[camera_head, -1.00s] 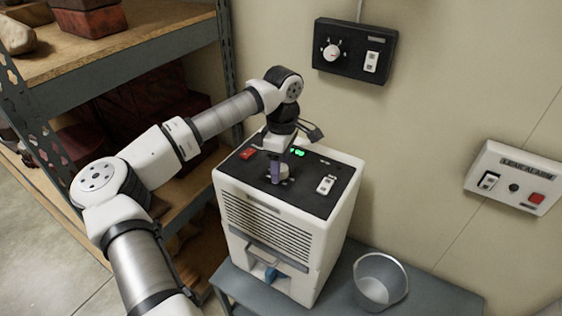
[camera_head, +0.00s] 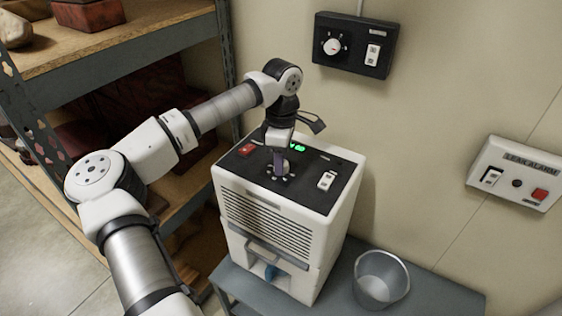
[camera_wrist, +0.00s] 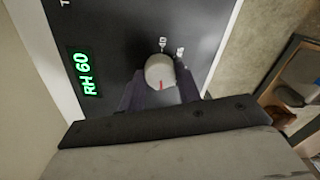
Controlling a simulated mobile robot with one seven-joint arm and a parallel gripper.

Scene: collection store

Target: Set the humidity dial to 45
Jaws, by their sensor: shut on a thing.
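The white dehumidifier (camera_head: 265,222) stands on a grey bench, its black control panel on top. The white round humidity dial (camera_wrist: 159,70) shows in the wrist view with a red pointer mark on its lower half; in the head view it is partly hidden by my fingers. Two small white scale numbers beside it are too blurred to read surely. The green display (camera_wrist: 89,76) reads RH 60; it also shows in the head view (camera_head: 298,148). My gripper (camera_head: 281,170) points down at the panel, shut on the dial with one dark finger on each side.
A red switch (camera_head: 247,149) and a white rocker switch (camera_head: 326,180) flank the dial. A black control box (camera_head: 355,45) and a leak alarm box (camera_head: 516,175) are on the wall. A metal bucket (camera_head: 381,280) stands at right; shelving (camera_head: 110,60) is at left.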

